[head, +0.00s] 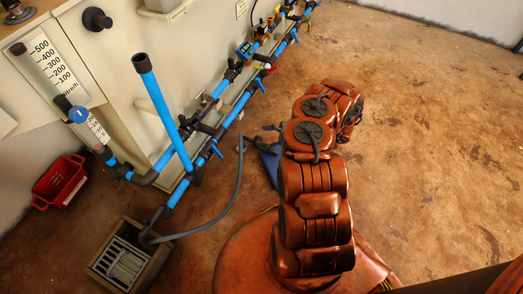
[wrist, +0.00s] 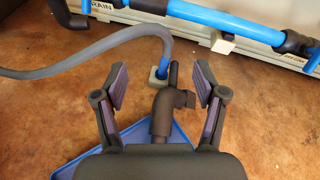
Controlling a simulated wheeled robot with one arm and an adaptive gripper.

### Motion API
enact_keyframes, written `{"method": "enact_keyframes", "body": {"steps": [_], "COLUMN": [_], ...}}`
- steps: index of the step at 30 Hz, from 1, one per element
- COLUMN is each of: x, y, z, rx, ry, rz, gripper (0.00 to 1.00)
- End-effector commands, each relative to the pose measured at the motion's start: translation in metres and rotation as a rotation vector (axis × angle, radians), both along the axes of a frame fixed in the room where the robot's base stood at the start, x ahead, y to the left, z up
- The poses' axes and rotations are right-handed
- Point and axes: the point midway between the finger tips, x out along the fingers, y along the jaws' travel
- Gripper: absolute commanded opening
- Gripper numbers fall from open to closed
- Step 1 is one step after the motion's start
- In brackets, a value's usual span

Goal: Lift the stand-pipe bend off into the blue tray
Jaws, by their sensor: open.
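A dark grey bend (wrist: 162,110) shows between the spread fingers of my gripper (wrist: 157,86) in the wrist view, apart from both pads. Its lower end is partly hidden by my palm. It overlaps the blue tray (wrist: 110,146) in the picture; I cannot tell whether it rests in it. In the head view the tray (head: 268,163) lies on the floor beside my arm, largely hidden. My gripper (head: 267,137) is above it, small and partly hidden. The tall blue stand-pipe (head: 165,112) leans in view with a dark open socket at its top.
Blue pipework (head: 222,128) runs along the cream bench (head: 120,75). A grey hose (head: 236,190) crosses the floor to a grated drain box (head: 126,258). A red crate (head: 60,182) stands at left. The floor (head: 430,120) at right is clear.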

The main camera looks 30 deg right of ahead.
Motion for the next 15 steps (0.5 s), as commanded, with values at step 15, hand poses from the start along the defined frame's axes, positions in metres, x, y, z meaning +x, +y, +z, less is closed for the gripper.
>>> {"method": "enact_keyframes", "body": {"steps": [15], "x": [-0.033], "y": [-0.037], "z": [-0.089], "rx": [-0.005], "ry": [0.075], "rz": [-0.145], "gripper": [0.71]}}
